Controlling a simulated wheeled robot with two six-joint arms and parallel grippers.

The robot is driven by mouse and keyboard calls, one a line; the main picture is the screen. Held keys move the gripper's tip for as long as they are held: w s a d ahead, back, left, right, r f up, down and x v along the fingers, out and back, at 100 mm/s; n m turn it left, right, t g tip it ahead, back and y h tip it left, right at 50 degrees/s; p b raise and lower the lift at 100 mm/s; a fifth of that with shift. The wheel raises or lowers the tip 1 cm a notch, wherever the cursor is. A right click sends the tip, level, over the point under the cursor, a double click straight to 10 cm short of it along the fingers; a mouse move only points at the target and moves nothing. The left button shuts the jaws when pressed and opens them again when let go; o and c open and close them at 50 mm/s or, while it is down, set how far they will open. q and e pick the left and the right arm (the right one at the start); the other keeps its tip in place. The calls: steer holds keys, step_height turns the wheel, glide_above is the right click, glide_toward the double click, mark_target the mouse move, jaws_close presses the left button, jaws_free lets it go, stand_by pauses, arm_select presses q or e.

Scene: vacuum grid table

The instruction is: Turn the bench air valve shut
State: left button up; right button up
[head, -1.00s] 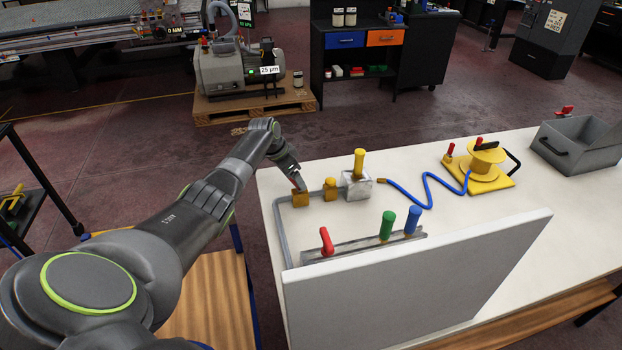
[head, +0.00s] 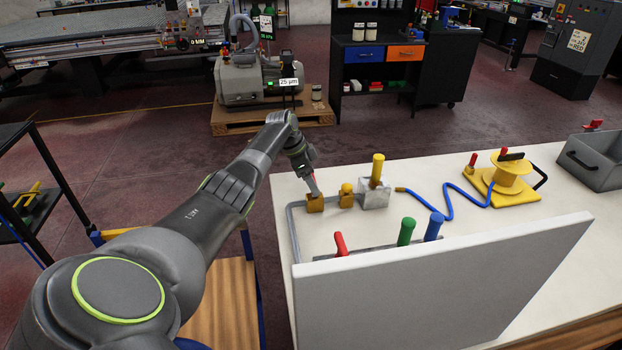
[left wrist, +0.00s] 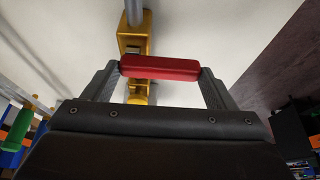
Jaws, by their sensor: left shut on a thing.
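The bench air valve has a brass body (head: 315,204) at the left end of the white bench, on a grey pipe. Its red lever (head: 313,181) shows just below my left gripper (head: 308,172) in the head view. In the left wrist view the red lever (left wrist: 160,68) lies across the picture between the two fingers of my left gripper (left wrist: 160,72), which is shut on it. The brass body (left wrist: 134,40) and pipe stub run up the picture, so the lever appears crosswise to them. The lever's underside is hidden. My right gripper is not in view.
A brass fitting (head: 346,195) and a grey block with a yellow handle (head: 377,168) stand close right of the valve. A blue hose (head: 448,200) leads to a yellow reel (head: 510,178). Red, green and blue handles rise behind a white upright panel (head: 440,290) nearer me.

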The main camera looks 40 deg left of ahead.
arm_select(q)
steer(key=o, duration=1.4)
steer(key=shift+c, duration=0.2)
steer(key=shift+r, duration=0.1)
steer(key=b+v, duration=0.2)
steer(key=v, duration=1.5)
steer(key=shift+b, duration=0.3)
steer(key=shift+s+a, duration=0.1)
steer(key=shift+s, duration=0.05)
